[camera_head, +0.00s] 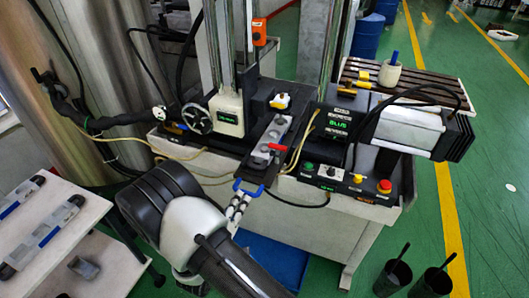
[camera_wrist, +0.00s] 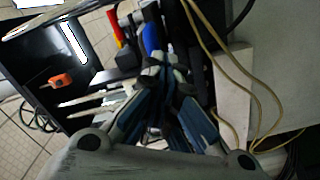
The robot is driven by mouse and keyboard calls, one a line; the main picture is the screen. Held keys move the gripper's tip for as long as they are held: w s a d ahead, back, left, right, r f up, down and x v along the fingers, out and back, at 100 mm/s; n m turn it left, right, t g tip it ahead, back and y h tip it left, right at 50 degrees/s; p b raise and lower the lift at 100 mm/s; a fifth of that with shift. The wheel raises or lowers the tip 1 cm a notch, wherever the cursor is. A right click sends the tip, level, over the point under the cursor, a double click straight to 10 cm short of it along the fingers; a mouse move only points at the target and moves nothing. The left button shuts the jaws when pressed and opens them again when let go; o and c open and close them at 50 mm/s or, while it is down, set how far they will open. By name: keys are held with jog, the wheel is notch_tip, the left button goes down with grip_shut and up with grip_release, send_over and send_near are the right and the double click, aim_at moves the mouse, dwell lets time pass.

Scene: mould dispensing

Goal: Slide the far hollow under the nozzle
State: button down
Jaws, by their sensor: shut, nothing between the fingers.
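The grey mould (camera_head: 266,147) with its hollows lies in a dark slide that runs back into the dispensing machine. A blue handle (camera_head: 248,188) is at the slide's near end, and a red lever (camera_head: 278,147) sits beside the mould. My gripper (camera_head: 237,203) is shut and empty, just in front of the blue handle. In the wrist view my fingertips (camera_wrist: 163,72) come together close to the blue handle (camera_wrist: 152,38); I cannot tell whether they touch it. The red lever (camera_wrist: 116,24) shows beyond. A white and yellow fitting (camera_head: 280,101) stands at the mould's far end; I cannot make out the nozzle clearly.
A control box (camera_head: 345,182) with buttons stands right of the slide. Beige hoses (camera_head: 185,155) loop on the left. A white shelf (camera_head: 50,225) with other moulds is at left. Two dark cups (camera_head: 393,277) stand at lower right. A handwheel (camera_head: 197,118) is left of the machine.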

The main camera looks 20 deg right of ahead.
jog(key=shift+b+x, duration=0.3)
jog(key=shift+x, duration=0.55)
dwell(0.7)
dwell(0.4)
jog(key=b+v, duration=0.1)
jog(key=v, duration=0.6)
